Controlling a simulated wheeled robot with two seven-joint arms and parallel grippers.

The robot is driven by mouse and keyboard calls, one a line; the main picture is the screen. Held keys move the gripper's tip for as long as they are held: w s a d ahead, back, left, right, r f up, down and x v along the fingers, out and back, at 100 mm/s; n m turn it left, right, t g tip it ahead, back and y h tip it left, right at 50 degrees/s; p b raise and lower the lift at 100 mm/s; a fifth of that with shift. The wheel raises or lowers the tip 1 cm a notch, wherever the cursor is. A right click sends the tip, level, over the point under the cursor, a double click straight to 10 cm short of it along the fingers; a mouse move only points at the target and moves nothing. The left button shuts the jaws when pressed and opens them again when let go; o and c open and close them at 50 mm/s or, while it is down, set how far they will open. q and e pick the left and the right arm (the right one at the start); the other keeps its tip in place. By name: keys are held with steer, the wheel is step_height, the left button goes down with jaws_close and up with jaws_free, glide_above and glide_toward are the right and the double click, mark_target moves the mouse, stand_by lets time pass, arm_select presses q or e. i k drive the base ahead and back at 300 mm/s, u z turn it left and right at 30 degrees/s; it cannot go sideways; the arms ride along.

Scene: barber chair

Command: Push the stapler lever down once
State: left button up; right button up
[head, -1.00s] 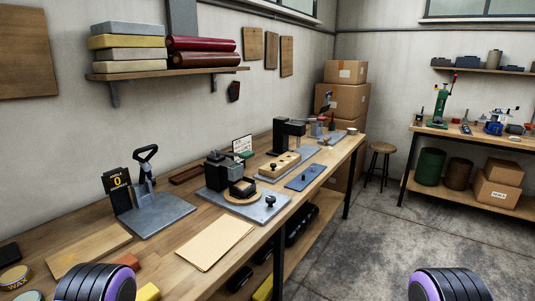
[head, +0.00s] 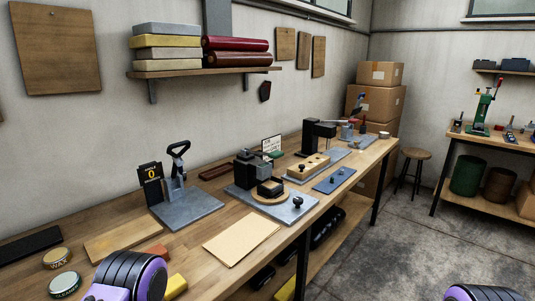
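A bench device with a black loop-handled lever (head: 179,150) stands on a grey metal base plate (head: 187,212) at the left of the workbench. The lever is raised, and a black sign (head: 151,182) with a yellow 0 is beside it. I cannot tell for sure whether this is the stapler; its lettering is too small to read. Only black and purple parts of my two arms show along the bottom edge. Neither gripper is in view, and nothing of mine touches the device.
The wooden workbench (head: 110,216) runs along the wall. A tan sheet (head: 241,242), a black press device (head: 250,170) and a wooden board (head: 124,240) lie near. Two round tins (head: 57,258) sit at the left. Open concrete floor (head: 385,255) is at the right.

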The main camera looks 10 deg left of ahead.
mark_target(275, 155)
steer(key=z, duration=0.05)
steer(key=k, duration=0.65)
steer(key=z, duration=0.5)
steer(key=i, duration=1.25)
steer(key=u, duration=0.55)
